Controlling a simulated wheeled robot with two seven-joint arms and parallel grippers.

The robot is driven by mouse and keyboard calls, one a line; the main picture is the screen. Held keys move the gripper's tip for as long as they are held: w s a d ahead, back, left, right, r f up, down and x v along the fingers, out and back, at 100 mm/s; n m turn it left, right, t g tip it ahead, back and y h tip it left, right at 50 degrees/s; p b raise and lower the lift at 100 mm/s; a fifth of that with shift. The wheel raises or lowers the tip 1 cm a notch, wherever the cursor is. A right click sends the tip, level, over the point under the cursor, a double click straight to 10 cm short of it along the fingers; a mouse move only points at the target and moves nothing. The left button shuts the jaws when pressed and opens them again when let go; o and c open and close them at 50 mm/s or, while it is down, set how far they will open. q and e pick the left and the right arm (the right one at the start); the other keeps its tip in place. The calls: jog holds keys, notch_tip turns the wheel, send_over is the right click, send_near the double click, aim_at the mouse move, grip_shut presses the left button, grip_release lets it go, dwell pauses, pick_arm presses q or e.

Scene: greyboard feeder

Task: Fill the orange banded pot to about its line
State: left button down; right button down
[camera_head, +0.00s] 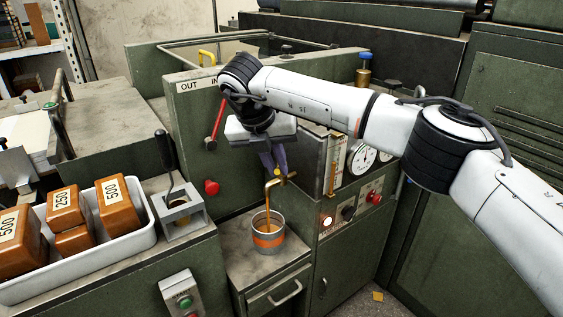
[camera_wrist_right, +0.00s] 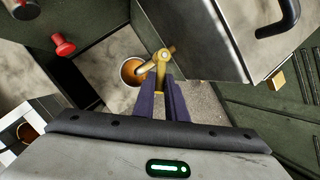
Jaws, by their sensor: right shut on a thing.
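The pot (camera_head: 268,252), grey metal with an orange band, stands upright on a small ledge under the brass spout (camera_head: 270,187). A thin brown stream (camera_head: 267,214) runs from the spout into it. Brown liquid shows inside the pot, which also appears in the right wrist view (camera_wrist_right: 130,71); I cannot tell its level against a line. My right gripper (camera_head: 279,172), with purple fingers, is above the spout and shut on the brass tap handle (camera_wrist_right: 159,88). The fingertips hide part of the handle. My left gripper is not in view.
A white tray (camera_head: 95,266) with several brown numbered blocks stands at left, beside a grey holder (camera_head: 183,222) with a black-handled tool. The green machine's front carries a red knob (camera_head: 211,187), a red lever (camera_head: 216,122) and gauges (camera_head: 360,160). A drawer (camera_head: 277,293) is below the pot.

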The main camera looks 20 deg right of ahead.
jog(key=shift+w+a+m+p, duration=0.2)
jog(key=shift+a+m+p, duration=0.15)
jog(key=shift+m, duration=0.45)
jog(key=c, duration=1.8)
grip_release()
jog(key=shift+r, duration=0.1)
jog(key=v, duration=1)
jog(key=shift+w+a+p, duration=0.2)
jog(key=shift+p, duration=0.2)
jog(key=shift+r, duration=0.1)
